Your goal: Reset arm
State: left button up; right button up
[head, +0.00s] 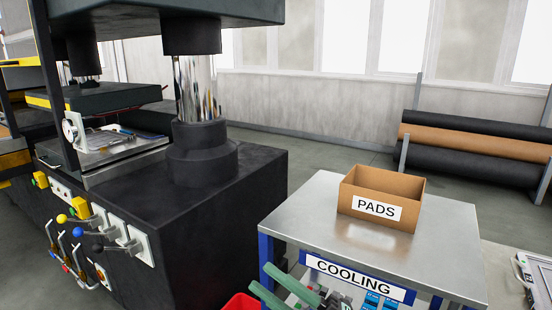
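My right gripper (267,284) shows at the bottom edge, in front of the cooling table. Its two green fingers point up and to the left, with a gap between them and nothing seen held. The rest of that gripper is partly cut off by the frame. My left gripper is not in the head view. The metal-topped table (310,215) carries a COOLING sign (358,278). An open cardboard box labelled PADS (377,209) stands on it.
A large black press (255,190) stands at the left, with levers with coloured knobs (62,219) on its front. A red bin (243,307) is at the bottom. Dark and brown rolls (475,145) lie on a rack at the back right. Open floor (340,160) lies behind the table.

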jog(key=w+d+f+m+t+h, duration=0.1)
jog(key=d+f+m+t+h, duration=0.35)
jog(key=f+m+h, duration=0.35)
jog(key=d+f+m+t+h, duration=0.3)
jog(key=d+f+m+h, duration=0.25)
jog(key=f+m, duration=0.45)
jog(key=s+d+f+m+g+h, duration=0.3)
jog(key=s+f, duration=0.4)
jog(key=f, duration=0.3)
jog(key=s+d+f+m+g+h, duration=0.3)
jog(key=s+d+f+g, duration=0.1)
jog(key=s+f, duration=0.4)
notch_tip(320, 180, down, 2)
jog(key=shift+s+p, duration=0.2)
jog(key=shift+p, duration=0.15)
